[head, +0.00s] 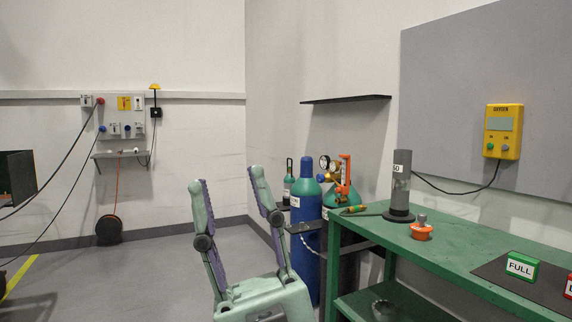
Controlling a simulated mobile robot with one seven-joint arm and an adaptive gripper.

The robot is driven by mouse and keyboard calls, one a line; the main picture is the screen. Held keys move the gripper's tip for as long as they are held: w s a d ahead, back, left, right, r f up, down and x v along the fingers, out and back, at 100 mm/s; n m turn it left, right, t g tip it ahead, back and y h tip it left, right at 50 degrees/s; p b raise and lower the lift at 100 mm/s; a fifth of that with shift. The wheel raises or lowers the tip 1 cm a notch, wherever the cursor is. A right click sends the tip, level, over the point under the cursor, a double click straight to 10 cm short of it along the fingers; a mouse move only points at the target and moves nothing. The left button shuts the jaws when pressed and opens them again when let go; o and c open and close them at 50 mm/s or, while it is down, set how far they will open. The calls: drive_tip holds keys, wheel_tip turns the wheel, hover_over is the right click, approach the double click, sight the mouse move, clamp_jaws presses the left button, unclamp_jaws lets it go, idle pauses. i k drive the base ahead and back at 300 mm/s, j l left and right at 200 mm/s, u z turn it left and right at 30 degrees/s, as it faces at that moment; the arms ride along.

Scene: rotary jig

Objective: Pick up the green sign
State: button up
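The green sign (522,267) is a small block with a white face reading FULL. It stands on a dark mat (528,285) at the right end of the green workbench. My gripper (229,183) is in the lower middle of the head view, pale green with purple pads, its two fingers pointing up and spread apart. It is open, with nothing between the fingers. It appears well to the left of the sign, apart from it and left of the bench.
A red sign (569,287) is cut off at the right edge, beside the green one. The green workbench (455,250) also holds a grey cylinder on a black base (400,190) and an orange fitting (421,230). Blue (306,225) and green gas cylinders stand behind my gripper.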

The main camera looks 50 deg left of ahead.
sight(527, 268)
drive_tip(key=u, duration=1.4)
drive_tip(key=i+l, duration=0.25)
drive_tip(key=l, duration=0.2)
drive_tip(key=i+l, duration=0.2)
drive_tip(key=l, duration=0.2)
drive_tip(key=i+l, duration=0.25)
drive_tip(key=l, duration=0.2)
drive_tip(key=i+l, duration=0.2)
drive_tip(key=l, duration=0.2)
